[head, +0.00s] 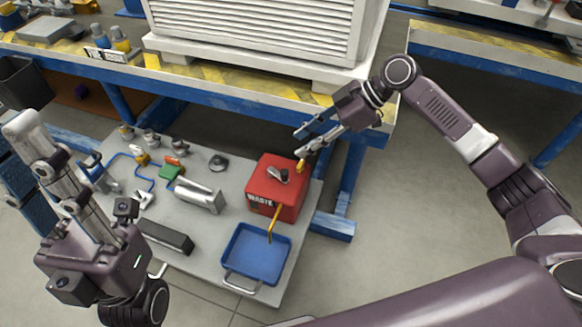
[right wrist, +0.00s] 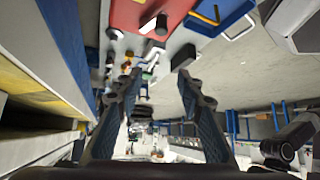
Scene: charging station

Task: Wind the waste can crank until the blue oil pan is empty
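The red waste can (head: 264,189) stands on a low grey board. On its top is a dark grey crank (head: 280,176), and a yellow knob (head: 301,166) shows at its back right corner. A bent yellow pipe (head: 273,223) runs from the can to the blue oil pan (head: 253,253). The pan's inside looks blue; I cannot tell any oil level. My right gripper (head: 300,143) is open and empty, above and behind the can, apart from the crank. The can (right wrist: 128,14) and pan (right wrist: 222,14) show in the right wrist view. My left gripper (head: 16,146) looks open and empty at the left.
The grey board (head: 225,225) carries valves, a silver cylinder (head: 199,195) and a black block (head: 166,236) left of the can. A workbench with a yellow-striped edge (head: 230,85) and blue legs stands behind, close to my right gripper. Open floor lies at the right.

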